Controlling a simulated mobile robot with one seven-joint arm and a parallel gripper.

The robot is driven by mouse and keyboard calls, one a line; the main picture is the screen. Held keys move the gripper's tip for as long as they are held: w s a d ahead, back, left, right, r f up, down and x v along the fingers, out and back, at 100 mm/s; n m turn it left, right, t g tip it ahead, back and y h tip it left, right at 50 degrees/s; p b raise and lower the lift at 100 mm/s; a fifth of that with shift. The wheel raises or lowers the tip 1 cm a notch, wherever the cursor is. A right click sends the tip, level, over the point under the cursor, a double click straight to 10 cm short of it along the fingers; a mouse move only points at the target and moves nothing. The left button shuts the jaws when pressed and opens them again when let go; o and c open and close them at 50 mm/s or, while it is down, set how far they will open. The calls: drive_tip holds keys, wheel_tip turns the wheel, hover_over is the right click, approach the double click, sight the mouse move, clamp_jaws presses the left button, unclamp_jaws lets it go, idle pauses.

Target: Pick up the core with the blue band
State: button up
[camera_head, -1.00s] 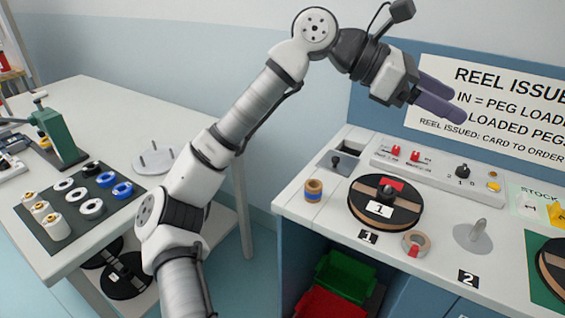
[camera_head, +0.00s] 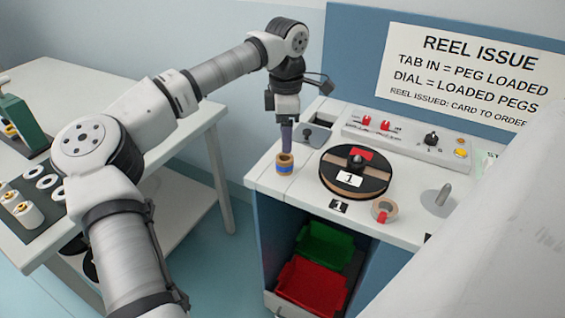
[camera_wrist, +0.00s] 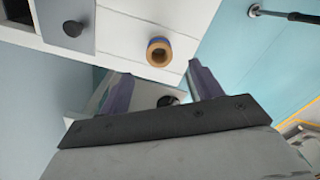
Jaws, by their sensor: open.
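The core with the blue band (camera_head: 285,168), a short tan ring with a blue stripe, stands upright at the left end of the white bench top. In the wrist view the core (camera_wrist: 159,42) lies just beyond the fingertips, between their lines, with its dark hole showing. My gripper (camera_head: 287,147) points down over the core, its purple fingers seen edge-on, so the gap above the core is hard to judge. In the wrist view my gripper (camera_wrist: 157,72) is open, with nothing between its fingers.
A black reel (camera_head: 325,180) marked 1 sits right of the core. A core with a red patch (camera_head: 384,210) lies in front of it. A control panel (camera_head: 400,135) runs along the back. Green (camera_head: 325,245) and red bins (camera_head: 312,285) are below.

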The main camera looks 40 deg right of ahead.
sight(285, 157)
wheel_tip(285, 157, down, 8)
drive_tip(key=shift+w+f+p, duration=0.1)
drive_tip(key=shift+f+p, duration=0.05)
drive_tip(key=shift+p, duration=0.8)
drive_tip(key=c, duration=1.1)
drive_tip(key=shift+o, duration=0.2)
